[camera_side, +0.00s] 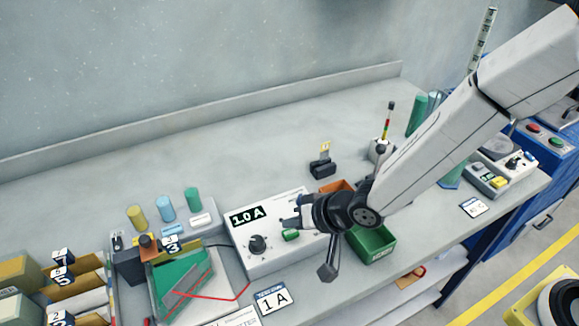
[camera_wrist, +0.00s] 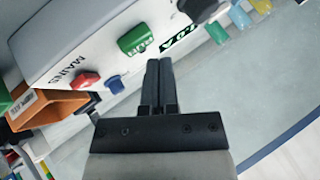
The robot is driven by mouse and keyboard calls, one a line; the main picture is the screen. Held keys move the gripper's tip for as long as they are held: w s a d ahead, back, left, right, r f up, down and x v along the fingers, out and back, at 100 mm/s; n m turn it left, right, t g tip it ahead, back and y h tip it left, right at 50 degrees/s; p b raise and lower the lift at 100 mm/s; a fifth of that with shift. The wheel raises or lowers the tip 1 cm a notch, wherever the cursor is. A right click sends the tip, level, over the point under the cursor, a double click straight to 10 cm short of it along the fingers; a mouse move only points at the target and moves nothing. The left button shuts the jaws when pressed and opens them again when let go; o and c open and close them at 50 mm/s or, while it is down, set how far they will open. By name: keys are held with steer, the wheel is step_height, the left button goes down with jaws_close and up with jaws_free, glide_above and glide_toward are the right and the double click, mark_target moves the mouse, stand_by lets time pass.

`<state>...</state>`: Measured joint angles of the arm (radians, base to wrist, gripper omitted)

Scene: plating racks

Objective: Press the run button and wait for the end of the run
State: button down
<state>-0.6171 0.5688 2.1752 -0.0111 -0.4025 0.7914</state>
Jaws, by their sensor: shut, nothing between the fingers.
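The white power supply box (camera_side: 285,262) stands on the bench, with a dark display (camera_side: 247,215) reading 1.0 A and a black knob (camera_side: 258,244). Its green button (camera_side: 291,235) shows just below my gripper (camera_side: 287,212) in the side view. In the wrist view, the green button (camera_wrist: 138,40) has white lettering and lies beside my shut, empty fingertips (camera_wrist: 160,63), with a small gap in the picture. I cannot tell how high the tips are above the panel. A red switch (camera_wrist: 85,80) marked MAINS and a blue knob (camera_wrist: 115,85) are also on the panel.
A green bin (camera_side: 372,245) and an orange bin (camera_side: 338,187) stand right of the box, close to my arm. A tank with green liquid (camera_side: 182,280) and a red wire stands at left. A 1 A card (camera_side: 273,299) lies in front. The bench behind is mostly clear.

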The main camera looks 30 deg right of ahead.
mark_target(294, 234)
steer(key=shift+f, duration=0.95)
stand_by(1.2)
steer(key=shift+r, duration=0.95)
stand_by(0.3)
steer(key=shift+r, duration=2.5)
